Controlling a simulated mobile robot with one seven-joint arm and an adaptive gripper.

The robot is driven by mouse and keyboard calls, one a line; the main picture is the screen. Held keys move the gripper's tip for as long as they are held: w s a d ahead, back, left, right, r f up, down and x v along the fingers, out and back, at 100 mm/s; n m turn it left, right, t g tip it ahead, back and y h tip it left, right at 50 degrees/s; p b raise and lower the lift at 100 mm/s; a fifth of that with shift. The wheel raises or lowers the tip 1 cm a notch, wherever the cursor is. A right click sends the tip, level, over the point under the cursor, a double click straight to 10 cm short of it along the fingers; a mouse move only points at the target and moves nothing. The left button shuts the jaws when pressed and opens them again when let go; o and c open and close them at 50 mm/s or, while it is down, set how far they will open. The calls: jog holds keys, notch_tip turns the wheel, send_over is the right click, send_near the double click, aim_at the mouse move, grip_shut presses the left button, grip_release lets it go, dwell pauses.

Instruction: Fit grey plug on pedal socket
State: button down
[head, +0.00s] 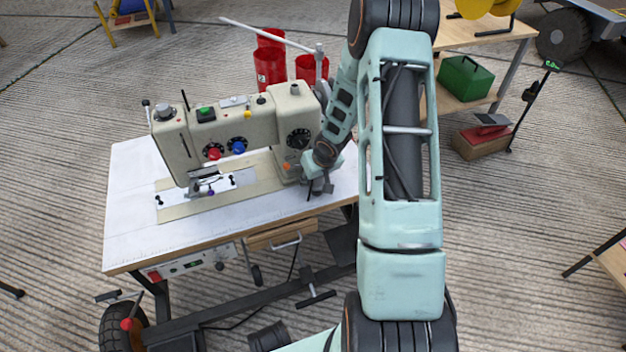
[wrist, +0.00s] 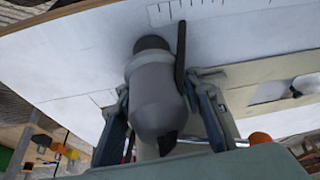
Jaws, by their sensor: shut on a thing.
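The grey plug (wrist: 157,88) is a rounded grey body with a dark cap at one end, seen close up in the wrist view. My gripper (wrist: 165,110) is shut on it, with a blue-grey finger on each side. The plug's dark far end appears near the white tabletop; I cannot tell whether it touches. A thin black piece (wrist: 181,55) runs beside the plug. In the head view my gripper (head: 320,186) is low over the right end of the sewing table (head: 130,215), beside the machine's right end, and the plug is not clear there. I cannot identify the pedal socket in either view.
The cream sewing machine (head: 230,130) stands directly left of my gripper. A control panel (head: 195,263) and a wooden drawer (head: 283,236) hang under the table's front edge. Red bins (head: 271,65) stand behind. The table's front left is clear. A workbench (head: 480,35) stands back right.

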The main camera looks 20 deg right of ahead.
jog(key=shift+f, duration=0.25)
jog(key=c, duration=1.3)
grip_release()
jog(key=shift+r, duration=0.1)
jog(key=p+v, duration=0.5)
jog(key=v, duration=0.7)
jog(key=shift+r, duration=0.2)
